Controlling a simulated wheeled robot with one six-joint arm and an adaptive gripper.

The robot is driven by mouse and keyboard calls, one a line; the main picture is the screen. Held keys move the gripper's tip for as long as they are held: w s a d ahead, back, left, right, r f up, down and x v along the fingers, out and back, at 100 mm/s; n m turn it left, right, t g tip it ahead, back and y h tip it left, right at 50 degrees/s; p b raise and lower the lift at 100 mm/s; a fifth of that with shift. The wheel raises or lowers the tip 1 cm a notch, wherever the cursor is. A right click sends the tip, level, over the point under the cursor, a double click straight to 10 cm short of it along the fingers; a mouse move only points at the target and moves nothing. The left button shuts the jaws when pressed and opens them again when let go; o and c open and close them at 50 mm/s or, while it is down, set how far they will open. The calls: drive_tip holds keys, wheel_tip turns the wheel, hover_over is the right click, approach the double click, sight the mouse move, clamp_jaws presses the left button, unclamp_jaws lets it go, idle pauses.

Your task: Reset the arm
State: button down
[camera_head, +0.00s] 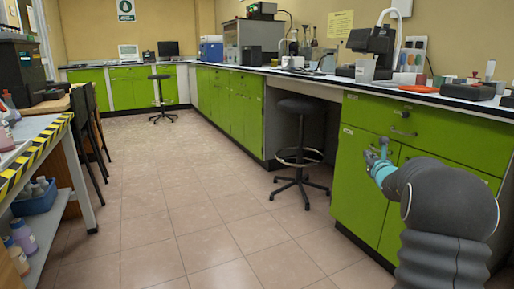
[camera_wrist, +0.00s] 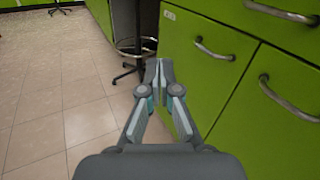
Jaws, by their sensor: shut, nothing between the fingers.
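My arm reaches in from the lower right of the head view, with dark grey sleeves and a light blue band near its end. My gripper (camera_head: 383,146) is in front of the green cabinet doors below the right-hand bench. In the wrist view my gripper (camera_wrist: 158,68) has its fingertips together, with nothing between them. Its tips point toward the edge of a green cabinet (camera_wrist: 186,72) and the floor beside it. Whether the tips touch the cabinet cannot be told.
Green cabinets (camera_head: 360,185) with metal handles (camera_wrist: 215,48) line the right. A black stool (camera_head: 301,150) stands left of them. The tiled floor (camera_head: 165,190) is clear in the middle. A shelf table with yellow-black tape (camera_head: 38,153) stands at left. Instruments crowd the bench.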

drive_tip(key=s+a+f+n+g+y, duration=0.3)
drive_tip(key=s+a+f+n+y, duration=0.15)
drive_tip(key=a+f+n, duration=0.4)
drive_tip(key=s+a+n+g+y+p, duration=0.2)
drive_tip(key=s+a+n+g+y, duration=0.3)
drive_tip(key=s+a+n, duration=0.85)
drive_tip(key=s+a+r+n+g+h+p, duration=0.15)
drive_tip(key=s+n, duration=0.25)
drive_tip(key=s, duration=0.4)
drive_tip(key=s+a+n+g+h+p, duration=0.2)
drive_tip(key=s+n+g, duration=0.1)
drive_tip(key=s, duration=0.5)
drive_tip(key=s+a+r+n+g+h+p, duration=0.15)
drive_tip(key=s+n, duration=0.25)
drive_tip(key=s, duration=0.5)
drive_tip(key=s+a+r+n+t+h+p, duration=0.1)
drive_tip(key=s+a+r+n+h+p, duration=0.1)
drive_tip(key=s+r, duration=0.4)
drive_tip(key=shift+s+a+r+n+t+p, duration=0.2)
drive_tip(key=shift+a+r+n+t+p, duration=0.2)
drive_tip(key=shift+a+r+n+p, duration=0.4)
drive_tip(key=shift+d+f, duration=0.15)
drive_tip(key=shift+d, duration=0.05)
